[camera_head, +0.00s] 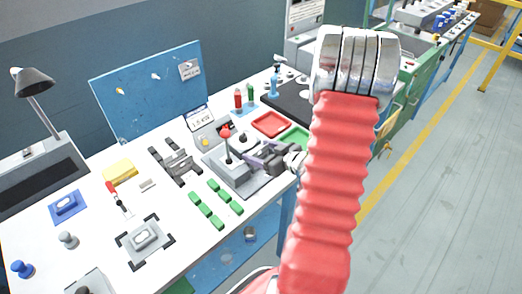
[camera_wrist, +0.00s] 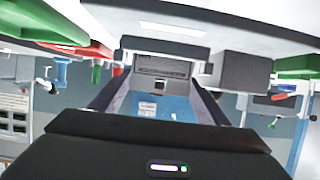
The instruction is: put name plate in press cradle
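The press (camera_head: 226,178) is a grey base with a red-knobbed lever near the right-middle of the bench in the head view. My gripper (camera_head: 257,154) reaches in low from the right, close beside the press. In the wrist view my gripper (camera_wrist: 158,100) has its two fingers spread apart, with no held thing visible between them. A small light-grey plate (camera_head: 147,185) lies on the bench left of the press; I cannot tell for sure that it is the name plate. The press cradle is not clearly visible behind the lever and my gripper.
Several green blocks (camera_head: 206,211) lie in front of the press. A dark bracket fixture (camera_head: 175,162) stands to its left. A red tray (camera_head: 270,124) and a green tray (camera_head: 297,137) lie behind my gripper. A grey fixture (camera_head: 145,240) sits at the front.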

